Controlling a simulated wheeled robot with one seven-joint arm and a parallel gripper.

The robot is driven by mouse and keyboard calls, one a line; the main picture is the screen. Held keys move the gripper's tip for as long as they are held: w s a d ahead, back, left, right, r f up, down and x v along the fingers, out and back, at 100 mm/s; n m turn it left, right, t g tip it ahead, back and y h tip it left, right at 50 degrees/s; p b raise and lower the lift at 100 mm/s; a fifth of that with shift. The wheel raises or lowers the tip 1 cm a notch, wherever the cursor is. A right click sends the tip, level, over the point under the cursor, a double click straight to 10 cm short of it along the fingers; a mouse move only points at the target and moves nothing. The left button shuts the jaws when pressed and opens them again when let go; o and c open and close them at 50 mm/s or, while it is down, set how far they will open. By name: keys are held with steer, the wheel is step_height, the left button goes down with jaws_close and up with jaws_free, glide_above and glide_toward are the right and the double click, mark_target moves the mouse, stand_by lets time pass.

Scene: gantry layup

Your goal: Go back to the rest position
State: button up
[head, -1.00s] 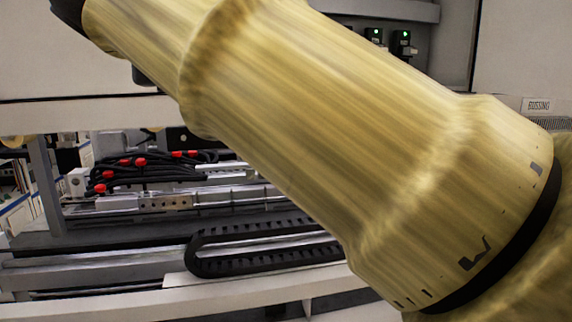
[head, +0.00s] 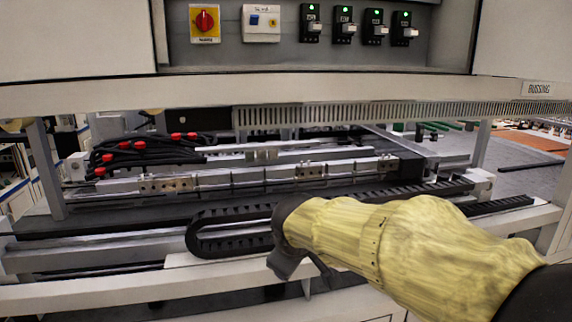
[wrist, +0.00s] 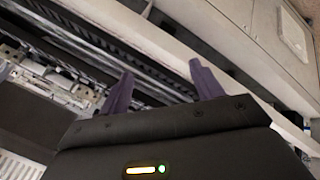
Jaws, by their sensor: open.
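My gripper shows in the wrist view (wrist: 162,90) as two purple-grey fingers standing apart, with nothing between them. Beyond the fingers are the machine's rails and its pale front beam. In the head view my arm, in a yellowish cover, reaches in from the lower right. Its dark end (head: 284,240) hangs in front of the machine's front beam, beside the loop of the black cable chain. The fingers are not clear in the head view.
The gantry machine has a black cable chain (head: 225,243), metal rails (head: 225,180) and black hoses with red caps (head: 140,146). Above are a red rotary switch (head: 204,20) and several black switch units (head: 343,25). A pale front beam (head: 90,290) runs along the bottom.

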steer(key=s+d+f+m+g, duration=0.2)
steer(key=s+d+f+m, duration=0.3)
steer(key=s+d+f, duration=0.2)
steer(key=s+d+f+m+g, duration=0.2)
steer(key=s+d+f+m, duration=0.4)
steer(key=f, duration=0.6)
steer(key=shift+s+d+g, duration=0.4)
steer(key=shift+s+d, duration=0.1)
steer(key=shift+s, duration=0.35)
